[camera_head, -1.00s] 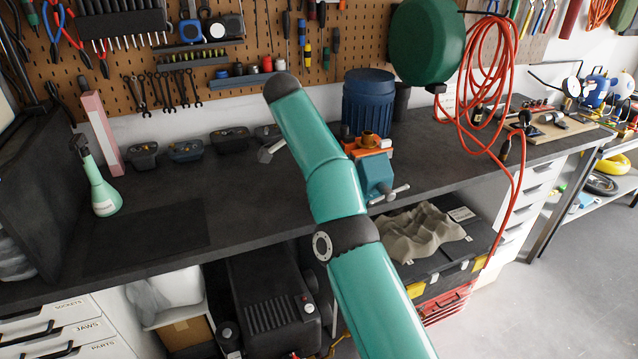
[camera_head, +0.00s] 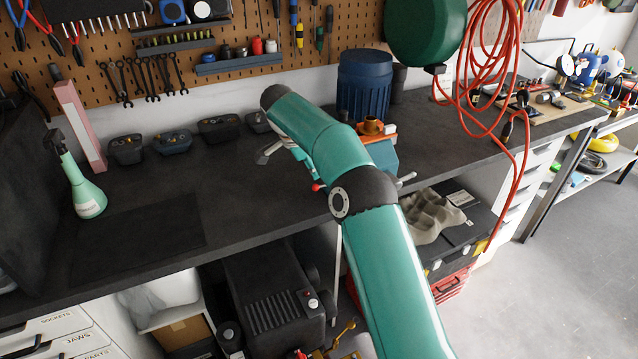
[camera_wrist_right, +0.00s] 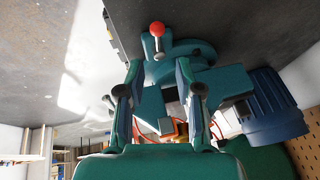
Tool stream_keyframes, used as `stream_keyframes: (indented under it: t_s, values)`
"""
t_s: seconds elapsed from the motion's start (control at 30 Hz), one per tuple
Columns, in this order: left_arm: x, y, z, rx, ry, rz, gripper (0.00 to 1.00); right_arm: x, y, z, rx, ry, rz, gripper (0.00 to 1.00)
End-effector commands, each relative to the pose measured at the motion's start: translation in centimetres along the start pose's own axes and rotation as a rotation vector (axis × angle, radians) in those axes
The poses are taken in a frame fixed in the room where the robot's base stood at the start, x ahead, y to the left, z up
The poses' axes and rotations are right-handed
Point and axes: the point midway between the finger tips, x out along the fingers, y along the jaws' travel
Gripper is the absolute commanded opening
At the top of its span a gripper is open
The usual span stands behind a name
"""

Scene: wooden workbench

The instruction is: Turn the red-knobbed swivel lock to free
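The swivel lock's red knob (camera_head: 318,187) shows beside my right arm, low at the left of the teal vise (camera_head: 383,157). In the right wrist view the knob (camera_wrist_right: 157,29) tops a short metal lever by the round teal vise base (camera_wrist_right: 190,48), just beyond the fingertips. My right gripper (camera_wrist_right: 158,72) has its two fingers apart, with the lever in line with the gap and no grip visible on it. In the head view my right arm hides much of this gripper (camera_head: 308,168) and part of the vise. My left gripper is not in view.
A blue drum (camera_head: 364,88) stands behind the vise, with a green reel (camera_head: 425,30) and red hose (camera_head: 480,70) to the right. Small dark bins (camera_head: 172,142) line the back. The dark bench (camera_head: 235,195) left of the vise is mostly clear.

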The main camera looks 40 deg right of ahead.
Motion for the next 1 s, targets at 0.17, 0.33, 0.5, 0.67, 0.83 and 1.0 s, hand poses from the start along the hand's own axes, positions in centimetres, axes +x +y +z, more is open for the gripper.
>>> stream_keyframes:
  t_s: [0.17,0.33,0.5,0.67,0.83,1.0]
  values:
    - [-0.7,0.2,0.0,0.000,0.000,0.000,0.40,3.8,0.1,-0.2,-0.001,0.001,0.007,0.35]
    - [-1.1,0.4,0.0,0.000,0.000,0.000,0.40,6.3,0.1,-0.2,-0.001,0.001,0.006,0.35]
    - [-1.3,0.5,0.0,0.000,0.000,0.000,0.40,7.6,0.1,-0.1,-0.001,0.001,0.003,0.35]
    - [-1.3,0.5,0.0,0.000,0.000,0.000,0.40,8.0,0.1,-0.1,-0.001,0.001,0.002,0.35]
    - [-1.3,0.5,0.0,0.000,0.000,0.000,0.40,8.0,0.1,-0.1,-0.002,0.001,0.002,0.34]
    - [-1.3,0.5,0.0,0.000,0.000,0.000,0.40,8.0,0.1,-0.1,-0.002,0.001,0.002,0.05]
